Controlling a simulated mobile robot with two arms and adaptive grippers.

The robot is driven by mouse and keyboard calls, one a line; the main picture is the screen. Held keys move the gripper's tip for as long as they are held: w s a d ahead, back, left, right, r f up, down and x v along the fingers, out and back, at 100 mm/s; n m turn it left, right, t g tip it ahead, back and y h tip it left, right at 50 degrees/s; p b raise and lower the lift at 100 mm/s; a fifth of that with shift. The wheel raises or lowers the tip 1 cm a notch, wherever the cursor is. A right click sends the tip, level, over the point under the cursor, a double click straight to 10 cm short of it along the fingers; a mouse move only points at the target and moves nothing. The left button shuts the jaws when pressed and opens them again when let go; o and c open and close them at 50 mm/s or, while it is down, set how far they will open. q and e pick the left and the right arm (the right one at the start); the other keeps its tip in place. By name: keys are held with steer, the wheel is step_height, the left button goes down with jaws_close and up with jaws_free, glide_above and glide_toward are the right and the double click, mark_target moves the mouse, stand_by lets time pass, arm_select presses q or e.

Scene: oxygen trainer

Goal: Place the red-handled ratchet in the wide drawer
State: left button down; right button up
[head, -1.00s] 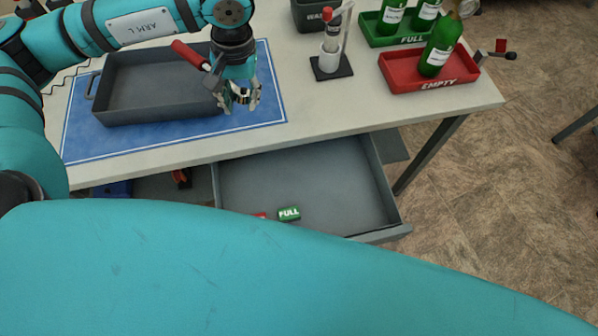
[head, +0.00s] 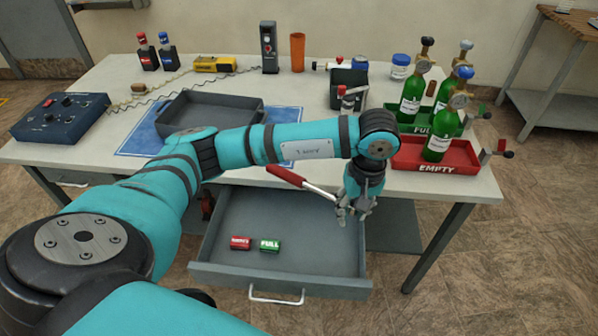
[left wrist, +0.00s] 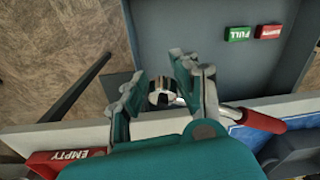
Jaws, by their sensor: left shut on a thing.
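The red-handled ratchet (head: 287,176) is held by its metal head in my left gripper (head: 354,212), its handle pointing left, above the right part of the open wide drawer (head: 310,240). In the left wrist view the round ratchet head (left wrist: 161,92) sits between the fingers of my gripper (left wrist: 160,82), and the red handle (left wrist: 262,120) sticks out to the right near the table edge. The drawer (left wrist: 195,50) shows there too. It is grey, pulled out, and holds a red block (head: 240,243) and a green FULL block (head: 269,245). My right gripper is not in view.
A grey tray (head: 170,122) lies on a blue mat (head: 137,140) on the table. A red EMPTY tray (head: 405,163) and a green FULL tray with green bottles (head: 411,100) stand at the right. The drawer's middle is clear.

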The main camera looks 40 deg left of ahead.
arm_select(q)
step_height(320, 180, down, 6)
steer(key=w+a+f+n, duration=0.1)
steer(key=w+a+n, duration=0.1)
steer(key=n, duration=0.4)
glide_above(341, 246)
steer(key=shift+g, duration=0.4)
step_height(341, 246, down, 5)
steer(key=shift+w+f, duration=0.1)
steer(key=shift+w, duration=0.05)
steer(key=shift+f+p, duration=0.35)
steer(key=shift+f, duration=1.9)
steer(key=c, duration=1)
jaws_free()
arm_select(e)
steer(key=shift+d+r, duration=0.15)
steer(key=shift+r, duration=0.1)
arm_select(q)
steer(key=r, duration=0.8)
steer(key=w+r+b, duration=0.1)
steer(key=r, duration=0.3)
steer(key=shift+d, duration=0.15)
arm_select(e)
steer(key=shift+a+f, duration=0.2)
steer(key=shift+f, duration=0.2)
arm_select(q)
steer(key=shift+s, duration=0.1)
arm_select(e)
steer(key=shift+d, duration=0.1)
